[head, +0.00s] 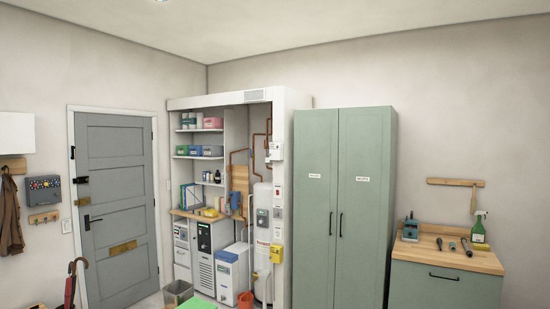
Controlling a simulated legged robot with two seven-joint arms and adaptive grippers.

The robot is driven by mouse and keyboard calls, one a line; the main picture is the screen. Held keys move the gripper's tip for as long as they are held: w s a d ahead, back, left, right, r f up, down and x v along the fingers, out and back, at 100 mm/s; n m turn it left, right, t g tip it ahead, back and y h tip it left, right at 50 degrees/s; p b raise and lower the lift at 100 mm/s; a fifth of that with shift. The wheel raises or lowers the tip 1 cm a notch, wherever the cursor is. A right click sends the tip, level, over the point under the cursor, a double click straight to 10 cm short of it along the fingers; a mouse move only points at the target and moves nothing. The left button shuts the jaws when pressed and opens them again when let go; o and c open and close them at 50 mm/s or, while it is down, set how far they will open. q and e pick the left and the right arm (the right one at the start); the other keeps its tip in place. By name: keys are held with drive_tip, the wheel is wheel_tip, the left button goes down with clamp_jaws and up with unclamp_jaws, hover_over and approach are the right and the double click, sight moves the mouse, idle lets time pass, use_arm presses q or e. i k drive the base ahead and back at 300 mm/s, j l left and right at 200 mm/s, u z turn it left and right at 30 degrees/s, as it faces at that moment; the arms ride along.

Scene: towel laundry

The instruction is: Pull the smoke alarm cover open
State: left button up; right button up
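I cannot make out a smoke alarm or its cover for certain in the head view. A small pale bluish-white object (162,1) shows on the ceiling at the top edge, left of centre. It is cut off by the frame, so I cannot tell what it is. Neither of my grippers is in view.
A grey door (118,190) is at the left, beside an open utility cupboard (300,150) with shelves and a boiler tank. Tall green cabinets (360,215) and a wood-topped counter (415,252) with tools stand right. A bin (178,294) and green surface (196,303) are at the bottom.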

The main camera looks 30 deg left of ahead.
sight(274, 155)
drive_tip(key=i, duration=1)
drive_tip(key=i+l, duration=0.15)
drive_tip(key=i, duration=0.8)
drive_tip(key=i+u, duration=0.1)
drive_tip(key=i, duration=0.9)
drive_tip(key=i+j+u, duration=0.15)
drive_tip(key=i+u, duration=0.8)
drive_tip(key=i+l+u, duration=0.45)
drive_tip(key=i, duration=0.15)
drive_tip(key=j, duration=0.1)
